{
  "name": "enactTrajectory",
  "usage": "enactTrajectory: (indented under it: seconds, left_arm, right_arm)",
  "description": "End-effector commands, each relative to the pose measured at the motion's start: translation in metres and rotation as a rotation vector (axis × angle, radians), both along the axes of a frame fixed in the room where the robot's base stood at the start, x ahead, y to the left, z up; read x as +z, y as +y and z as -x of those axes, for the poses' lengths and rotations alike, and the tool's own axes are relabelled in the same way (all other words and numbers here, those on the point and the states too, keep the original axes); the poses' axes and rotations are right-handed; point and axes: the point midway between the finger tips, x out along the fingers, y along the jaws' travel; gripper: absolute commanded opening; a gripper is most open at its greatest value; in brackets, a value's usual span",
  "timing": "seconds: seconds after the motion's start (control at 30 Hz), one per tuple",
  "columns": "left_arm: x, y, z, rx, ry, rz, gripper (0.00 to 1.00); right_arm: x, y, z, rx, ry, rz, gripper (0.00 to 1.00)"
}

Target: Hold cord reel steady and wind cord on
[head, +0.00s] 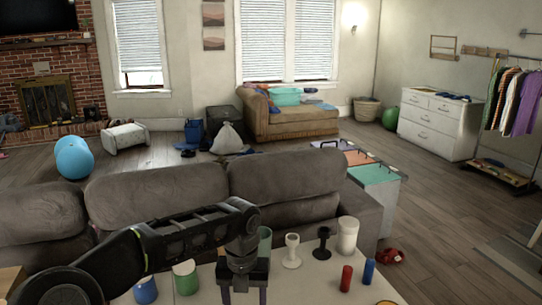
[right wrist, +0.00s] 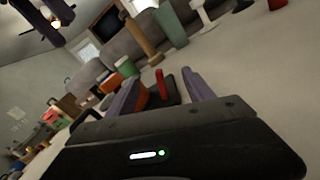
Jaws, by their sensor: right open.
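My left gripper (head: 244,293) points down over the white table at the bottom of the head view. Its two purple fingers are apart, with their tips cut off by the frame edge. It seems to show again at the top left of the right wrist view (right wrist: 50,18). My right gripper (right wrist: 157,92) is open in the right wrist view and is outside the head view. An orange-red item with a dark part (right wrist: 156,99) shows between and beyond its fingers, seemingly not gripped. I cannot tell whether it is the cord reel. I cannot make out a cord.
The white table (head: 300,291) holds a blue cup (head: 145,290), a green cup (head: 186,279), a white goblet-shaped piece (head: 292,252), a black one (head: 323,244), a white cylinder (head: 347,236) and small red (head: 346,278) and blue (head: 369,271) cylinders. A grey sofa (head: 150,195) stands behind.

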Motion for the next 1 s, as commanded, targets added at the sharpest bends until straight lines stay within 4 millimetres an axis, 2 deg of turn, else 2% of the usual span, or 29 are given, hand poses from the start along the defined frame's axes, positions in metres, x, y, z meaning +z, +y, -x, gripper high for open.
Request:
enactTrajectory:
  seconds: [0.3, 0.5, 0.67, 1.0]
  left_arm:
    - [0.000, 0.000, 0.000, 0.000, 0.000, 0.000, 0.63]
    - [0.000, 0.000, 0.000, 0.000, 0.000, 0.000, 0.63]
    - [0.000, 0.000, 0.000, 0.000, 0.000, 0.000, 0.63]
    - [0.000, 0.000, 0.000, 0.000, 0.000, 0.000, 0.63]
  right_arm:
    - [-0.001, -0.029, 0.057, -0.002, 0.004, 0.002, 0.61]
    - [0.000, -0.042, 0.084, -0.001, 0.001, 0.001, 0.61]
    - [0.000, -0.044, 0.091, 0.000, 0.000, -0.001, 0.61]
    - [0.000, -0.044, 0.091, 0.000, 0.001, 0.000, 0.61]
